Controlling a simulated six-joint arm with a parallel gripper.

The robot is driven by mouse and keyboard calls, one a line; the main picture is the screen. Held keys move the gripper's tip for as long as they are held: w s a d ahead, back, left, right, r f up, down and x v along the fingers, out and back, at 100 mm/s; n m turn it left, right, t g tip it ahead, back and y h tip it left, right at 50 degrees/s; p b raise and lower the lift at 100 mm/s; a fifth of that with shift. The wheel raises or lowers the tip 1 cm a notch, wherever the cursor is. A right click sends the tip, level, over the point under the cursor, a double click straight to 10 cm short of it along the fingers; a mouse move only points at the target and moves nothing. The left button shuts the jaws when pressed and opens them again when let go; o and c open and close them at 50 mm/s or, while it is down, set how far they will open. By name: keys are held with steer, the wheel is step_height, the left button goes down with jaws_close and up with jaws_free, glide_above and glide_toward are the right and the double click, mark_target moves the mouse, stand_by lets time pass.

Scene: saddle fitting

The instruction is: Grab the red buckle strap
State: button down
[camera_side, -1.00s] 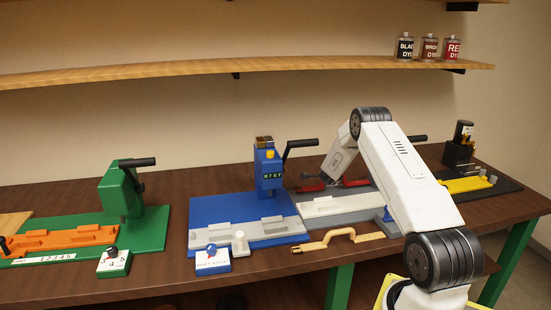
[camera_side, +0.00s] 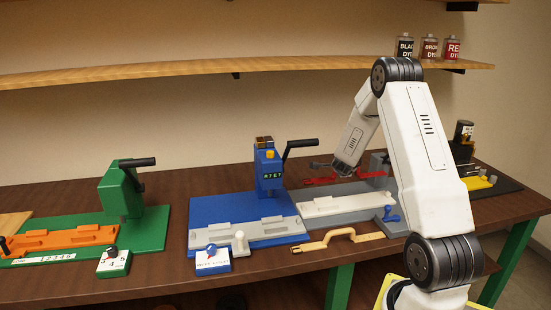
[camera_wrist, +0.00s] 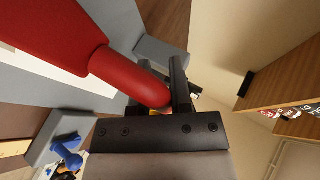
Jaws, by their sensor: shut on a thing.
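The red buckle strap (camera_side: 372,175) is at the grey station in the side view, with part of it hidden behind my gripper and arm. In the wrist view the red strap (camera_wrist: 110,70) is large and close, running from the upper left to between my jaws. My gripper (camera_side: 326,168) is shut on it, just above the back of the grey base. The dark jaws also show in the wrist view (camera_wrist: 165,98). The exact contact on the far side is hidden.
A grey station (camera_side: 345,204) lies below my gripper. A blue press (camera_side: 268,168) stands to its left and a green press (camera_side: 122,192) farther left. A tan strap (camera_side: 338,236) lies in front on the brown table. A shelf (camera_side: 200,74) runs above, with dye bottles (camera_side: 429,47).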

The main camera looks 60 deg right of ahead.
steer(key=shift+s+a+r, duration=0.45)
steer(key=shift+s+a, duration=0.2)
steer(key=shift+a, duration=0.05)
steer(key=shift+s+a+r, duration=0.4)
steer(key=shift+s+a, duration=0.25)
steer(key=shift+a, duration=0.05)
